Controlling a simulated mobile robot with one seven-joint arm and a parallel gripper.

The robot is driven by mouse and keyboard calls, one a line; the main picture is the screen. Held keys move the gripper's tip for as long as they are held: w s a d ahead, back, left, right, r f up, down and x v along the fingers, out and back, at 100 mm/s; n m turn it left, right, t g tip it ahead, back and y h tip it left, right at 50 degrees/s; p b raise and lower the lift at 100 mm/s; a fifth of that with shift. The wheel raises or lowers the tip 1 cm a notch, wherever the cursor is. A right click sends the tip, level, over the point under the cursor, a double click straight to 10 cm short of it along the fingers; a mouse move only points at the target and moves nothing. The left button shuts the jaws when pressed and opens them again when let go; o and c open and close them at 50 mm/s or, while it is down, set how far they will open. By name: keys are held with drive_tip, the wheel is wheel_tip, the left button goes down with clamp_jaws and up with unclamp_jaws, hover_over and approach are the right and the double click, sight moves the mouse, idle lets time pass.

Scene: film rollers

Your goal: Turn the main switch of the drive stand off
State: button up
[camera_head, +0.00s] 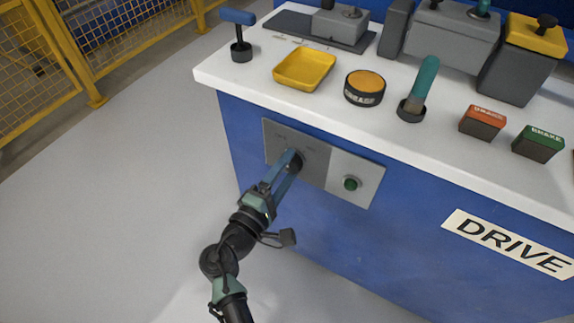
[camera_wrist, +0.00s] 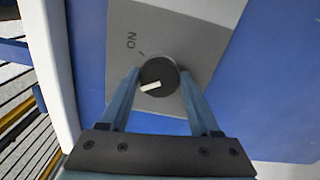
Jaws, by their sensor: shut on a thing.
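The main switch is a black round knob with a white pointer mark (camera_wrist: 158,76) on a grey plate (camera_wrist: 189,22) on the blue front of the drive stand (camera_head: 340,225). In the wrist view the word ON and a short tick stand on the plate beside the knob. The white mark does not line up with that tick. My gripper (camera_head: 292,163) is at the knob, its two blue fingers on either side of it, shut on it. In the head view the fingers partly hide the knob.
A green button (camera_head: 351,184) sits on a lighter plate right of the switch. The white worktop (camera_head: 240,78) above holds a yellow tray (camera_head: 304,70), a round tin (camera_head: 365,88), a green-handled tool (camera_head: 422,88) and labelled blocks. A yellow fence (camera_head: 95,50) stands at the left; the floor there is clear.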

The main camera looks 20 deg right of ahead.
idle(0.5)
drive_tip(key=o, duration=1.4)
drive_tip(key=p+v, duration=0.3)
drive_tip(key=v, duration=1)
